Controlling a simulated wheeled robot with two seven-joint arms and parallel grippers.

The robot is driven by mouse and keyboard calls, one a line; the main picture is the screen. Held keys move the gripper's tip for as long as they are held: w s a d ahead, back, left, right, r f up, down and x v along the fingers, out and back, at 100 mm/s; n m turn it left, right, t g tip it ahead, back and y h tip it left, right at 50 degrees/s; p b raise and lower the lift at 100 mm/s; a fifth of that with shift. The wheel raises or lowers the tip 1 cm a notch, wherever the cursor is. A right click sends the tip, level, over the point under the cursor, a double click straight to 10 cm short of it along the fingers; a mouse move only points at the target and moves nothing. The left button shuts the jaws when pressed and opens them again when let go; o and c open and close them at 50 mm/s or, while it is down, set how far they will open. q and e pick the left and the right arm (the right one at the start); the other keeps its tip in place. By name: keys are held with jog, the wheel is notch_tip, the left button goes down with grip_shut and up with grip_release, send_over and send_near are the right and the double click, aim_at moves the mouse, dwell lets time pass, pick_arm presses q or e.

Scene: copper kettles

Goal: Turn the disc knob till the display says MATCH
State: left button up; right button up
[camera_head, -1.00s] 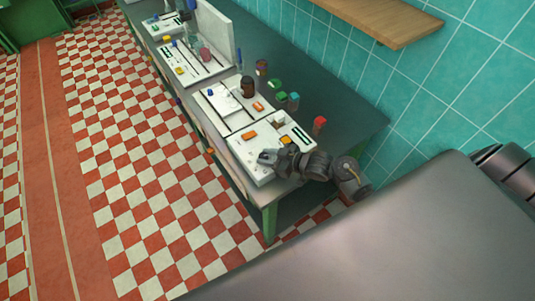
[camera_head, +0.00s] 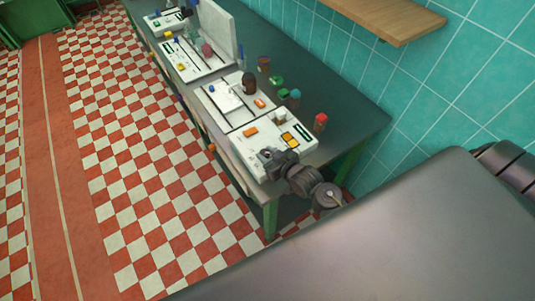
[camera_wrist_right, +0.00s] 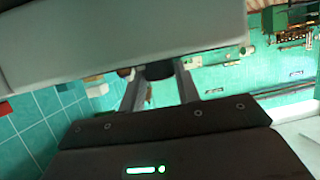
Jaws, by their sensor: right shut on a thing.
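In the head view my right gripper (camera_head: 268,160) is at the front corner of the nearest white panel (camera_head: 235,144). In the right wrist view its two fingers (camera_wrist_right: 159,88) stand on either side of a dark rounded thing (camera_wrist_right: 158,70), which looks like the disc knob; the gripper is shut on it. In the head view the knob is hidden by the gripper. A small dark display with green (camera_head: 303,131) is on the panel's right end; its text is too small to read. My left gripper is not in view.
An orange block (camera_head: 250,132) and yellow squares (camera_head: 290,140) are on the panel. A red-topped jar (camera_head: 320,122) and a dark brown jar (camera_head: 249,82) stand near it. More panels lie farther along the dark bench. A wooden shelf (camera_head: 385,18) hangs above.

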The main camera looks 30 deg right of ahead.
jog(key=o, duration=1)
jog(key=shift+c, duration=0.2)
jog(key=shift+s+d, duration=0.1)
jog(key=shift+s, duration=0.2)
jog(key=b+v, duration=0.3)
jog(key=v, duration=0.7)
jog(key=shift+s+r, duration=0.1)
